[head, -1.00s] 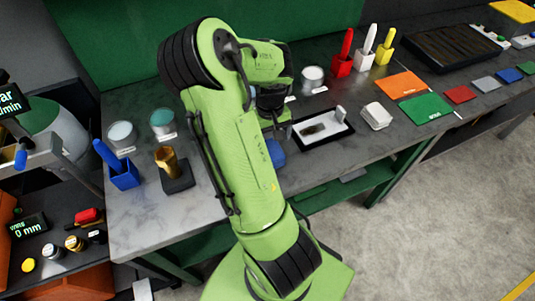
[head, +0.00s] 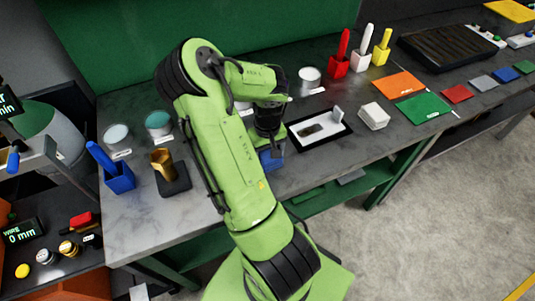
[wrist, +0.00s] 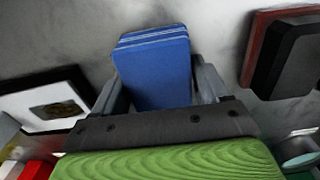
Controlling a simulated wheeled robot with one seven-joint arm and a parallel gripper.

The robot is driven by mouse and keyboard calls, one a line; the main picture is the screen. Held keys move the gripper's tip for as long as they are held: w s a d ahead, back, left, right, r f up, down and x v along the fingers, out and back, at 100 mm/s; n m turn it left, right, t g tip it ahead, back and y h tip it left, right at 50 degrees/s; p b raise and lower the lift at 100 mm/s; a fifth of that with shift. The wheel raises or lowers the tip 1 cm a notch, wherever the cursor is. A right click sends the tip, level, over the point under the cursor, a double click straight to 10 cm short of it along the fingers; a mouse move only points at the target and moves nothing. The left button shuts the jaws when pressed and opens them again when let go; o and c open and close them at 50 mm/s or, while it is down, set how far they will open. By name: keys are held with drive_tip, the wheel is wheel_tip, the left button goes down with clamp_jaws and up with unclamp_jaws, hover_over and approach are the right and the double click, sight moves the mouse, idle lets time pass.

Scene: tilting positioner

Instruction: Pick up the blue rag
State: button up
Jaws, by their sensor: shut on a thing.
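The blue rag (wrist: 155,68) is a folded stack with pale edge lines, held between the two fingers of my gripper (wrist: 163,82) in the wrist view. The fingers are shut on it, one along each side. In the head view the blue rag (head: 271,160) shows low beside my wrist, near the bench's front edge, partly covered by my arm. My fingertips are hidden there. I cannot tell whether the rag touches the bench.
A framed white tray with a dark patch (head: 319,127) lies right of the rag, with a white block (head: 374,116) beyond. A brass cup (head: 163,162) on a dark base and a blue holder (head: 119,178) stand left. Bare grey bench (head: 212,215) lies between.

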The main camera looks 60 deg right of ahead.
sight(268, 150)
wheel_tip(268, 150, up, 10)
drive_tip(key=shift+r+p, duration=0.1)
drive_tip(key=shift+p, duration=0.95)
drive_tip(key=shift+c, duration=0.2)
